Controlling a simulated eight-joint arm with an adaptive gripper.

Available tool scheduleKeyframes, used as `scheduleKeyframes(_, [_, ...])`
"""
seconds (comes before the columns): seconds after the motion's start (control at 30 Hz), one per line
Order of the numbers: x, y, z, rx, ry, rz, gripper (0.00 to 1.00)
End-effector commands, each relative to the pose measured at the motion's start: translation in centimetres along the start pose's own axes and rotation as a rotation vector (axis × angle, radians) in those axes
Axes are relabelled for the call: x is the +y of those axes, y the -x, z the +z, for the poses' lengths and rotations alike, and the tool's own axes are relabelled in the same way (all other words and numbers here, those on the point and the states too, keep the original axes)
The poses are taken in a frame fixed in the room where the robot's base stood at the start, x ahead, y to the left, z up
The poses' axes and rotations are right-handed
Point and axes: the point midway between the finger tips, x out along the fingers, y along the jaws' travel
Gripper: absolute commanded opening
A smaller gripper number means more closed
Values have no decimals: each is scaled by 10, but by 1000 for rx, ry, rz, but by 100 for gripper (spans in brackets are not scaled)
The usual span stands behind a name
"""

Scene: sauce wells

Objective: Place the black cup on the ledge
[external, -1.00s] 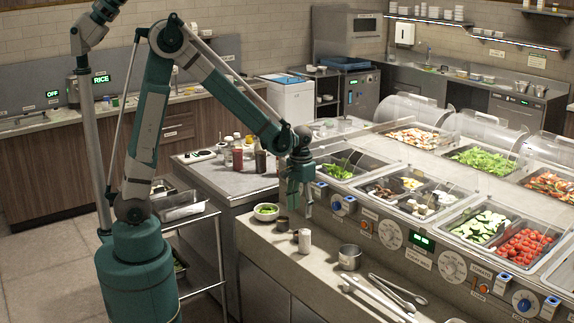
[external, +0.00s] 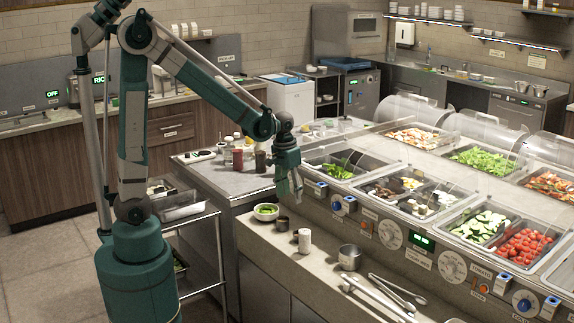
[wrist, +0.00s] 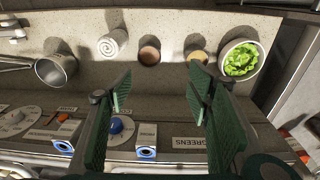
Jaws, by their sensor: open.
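A small dark cup (external: 282,223) stands upright on the stone counter (external: 262,240) in front of the food wells, just right of a bowl of greens. In the wrist view, two small round cups stand side by side, one with a tan inside (wrist: 197,52) and one with a brown inside (wrist: 149,52). I cannot tell for certain which one the task calls black. My gripper (external: 296,194) is open and empty above this counter. No separate ledge is clearly identifiable.
Tongs (external: 380,297) lie further right. The control panel with knobs (external: 391,235) rises behind the counter. The counter's front strip is clear.

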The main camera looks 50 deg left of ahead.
Motion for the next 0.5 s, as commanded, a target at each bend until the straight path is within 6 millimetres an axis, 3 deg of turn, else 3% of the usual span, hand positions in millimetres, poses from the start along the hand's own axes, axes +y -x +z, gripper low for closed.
scheduleKeyframes(0.5, [-40, 68, 44, 142, 1, 14, 50])
